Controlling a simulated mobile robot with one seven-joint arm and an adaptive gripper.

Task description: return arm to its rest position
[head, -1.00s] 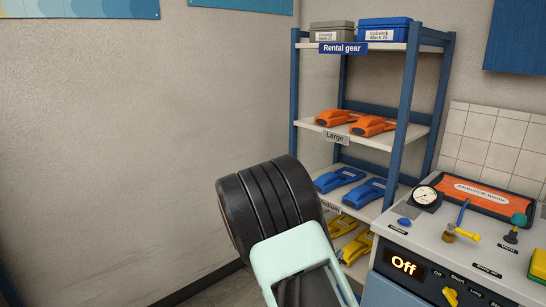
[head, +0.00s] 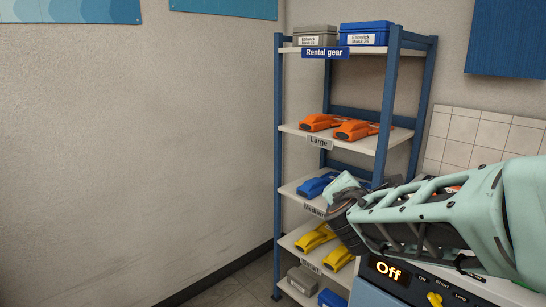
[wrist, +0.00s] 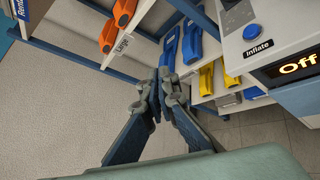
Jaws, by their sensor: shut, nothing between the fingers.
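My arm (head: 430,215) reaches in from the right in the head view, in front of the test bench and the shelf's lower part. Its pale green links hide most of the bench top. In the wrist view my gripper (wrist: 158,85) is shut, its fingertips together with nothing between them. It points towards the shelf's lower levels and appears clear of them. In the head view the fingers cannot be made out.
A blue-framed shelf (head: 390,100) holds orange fins (head: 355,130), blue fins (head: 315,186) and yellow fins (head: 315,238). Boxes (head: 364,33) stand on top. The bench display (head: 388,271) reads "Off". The wall and floor at left are clear.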

